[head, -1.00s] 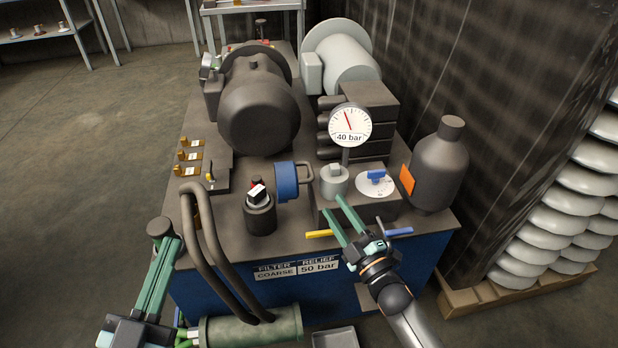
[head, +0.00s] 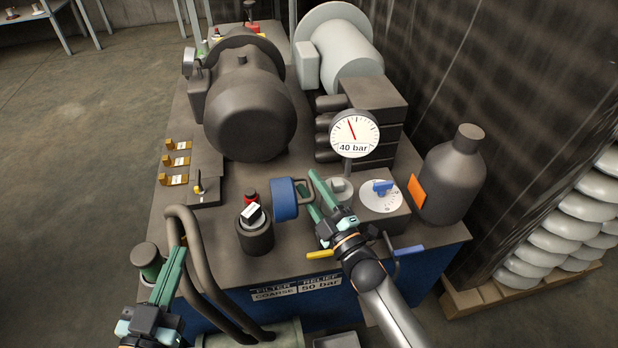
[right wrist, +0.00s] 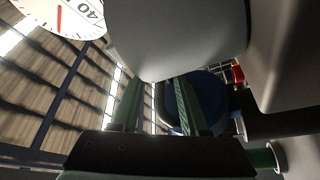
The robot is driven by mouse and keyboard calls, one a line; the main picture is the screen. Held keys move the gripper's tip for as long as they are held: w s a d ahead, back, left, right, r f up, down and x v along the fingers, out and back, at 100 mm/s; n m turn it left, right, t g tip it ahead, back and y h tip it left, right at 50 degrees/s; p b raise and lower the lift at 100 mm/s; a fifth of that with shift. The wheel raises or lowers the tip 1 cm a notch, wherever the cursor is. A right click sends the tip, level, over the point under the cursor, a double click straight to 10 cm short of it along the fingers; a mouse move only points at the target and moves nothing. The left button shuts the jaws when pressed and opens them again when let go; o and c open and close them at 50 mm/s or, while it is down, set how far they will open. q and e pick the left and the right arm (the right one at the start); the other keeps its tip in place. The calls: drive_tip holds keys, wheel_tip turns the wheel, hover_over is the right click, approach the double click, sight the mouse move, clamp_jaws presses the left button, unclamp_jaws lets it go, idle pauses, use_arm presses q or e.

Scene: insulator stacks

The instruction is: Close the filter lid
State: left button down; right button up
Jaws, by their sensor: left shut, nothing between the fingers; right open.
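The filter lid (head: 285,200) is a blue disc with a dark handle, standing upright on edge, open, at the right of the filter housing (head: 254,238). The housing is a dark cup with a white-topped cartridge (head: 252,213) in it. My right gripper (head: 308,183) is open, its fingertips right beside the lid's handle. In the right wrist view the blue lid (right wrist: 207,95) shows partly behind a finger; I cannot tell whether they touch. My left gripper (head: 178,252) is shut and empty at the left front, by the bent pipes.
A grey cylinder (head: 340,187) and a dial with a blue knob (head: 381,188) stand close to my right gripper. The 40 bar gauge (head: 354,134) rises behind. Bent dark pipes (head: 197,255) stand left of the housing. A motor (head: 250,120) is behind.

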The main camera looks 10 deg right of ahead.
drive_tip(key=c, duration=0.7)
drive_tip(key=shift+r, duration=0.1)
clamp_jaws()
drive_tip(key=shift+w+d+r, duration=0.1)
drive_tip(key=shift+r, duration=0.1)
idle(0.5)
